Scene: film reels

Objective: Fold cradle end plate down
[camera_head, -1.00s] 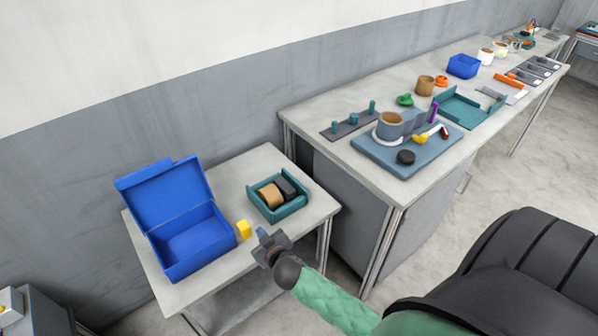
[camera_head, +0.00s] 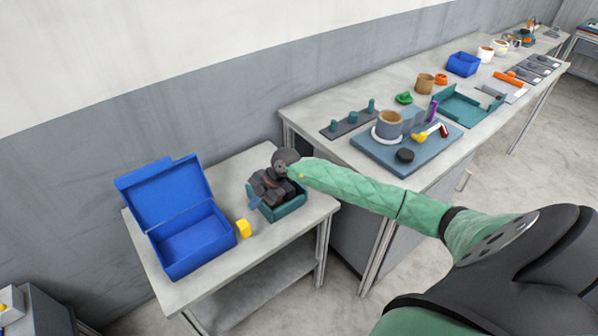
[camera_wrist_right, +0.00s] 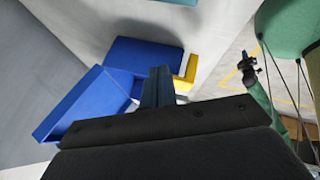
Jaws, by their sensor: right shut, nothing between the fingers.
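The teal cradle (camera_head: 296,207) stands on the small side table in the head view. My right gripper (camera_head: 254,202) is over its left side, and its fingers are shut and empty. The gripper and wrist hide most of the cradle and the tan and dark reels in it. I cannot tell whether the fingers touch an end plate, or how that plate stands. In the right wrist view the shut fingers (camera_wrist_right: 157,88) point toward the blue box (camera_wrist_right: 85,105) and the yellow block (camera_wrist_right: 186,74); the cradle does not show clearly there.
The open blue box (camera_head: 192,238) stands left of the cradle, its lid (camera_head: 163,187) raised. The yellow block (camera_head: 243,229) lies between them. The long bench on the right holds a blue-grey board (camera_head: 372,152) and a teal tray (camera_head: 465,117). The table's front edge is clear.

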